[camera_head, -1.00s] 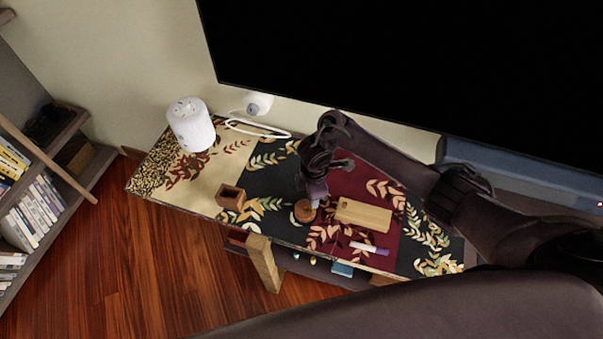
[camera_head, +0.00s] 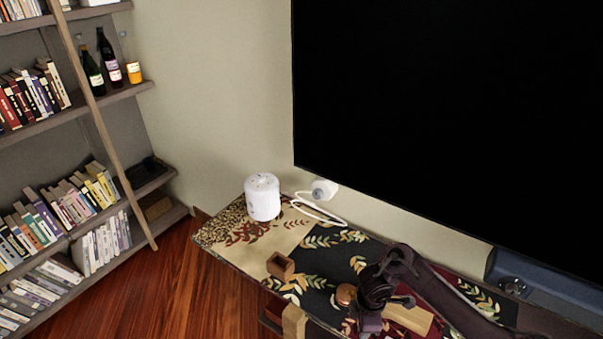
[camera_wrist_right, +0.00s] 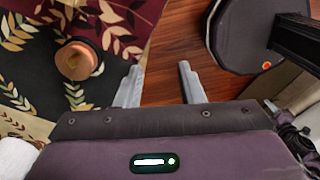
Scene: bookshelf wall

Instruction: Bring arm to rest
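My right arm comes in from the right in the head view. Its gripper (camera_head: 368,325) is at the lower edge of that view, just right of and below a round wooden piece (camera_head: 346,294). In the right wrist view the gripper (camera_wrist_right: 158,84) has its two fingers well apart with nothing between them, and floor shows beyond the gap. The round wooden piece (camera_wrist_right: 76,60) lies on the table to the left of the fingers, apart from them. My left gripper is in neither view.
The patterned table (camera_head: 240,258) carries a white cylinder (camera_head: 262,197), a small white device (camera_head: 324,190) with a cable, an open wooden box (camera_head: 281,266) and a wooden board (camera_head: 408,318) partly behind my arm. A large black screen (camera_head: 450,110) stands behind. Bookshelves (camera_head: 40,125) are at left.

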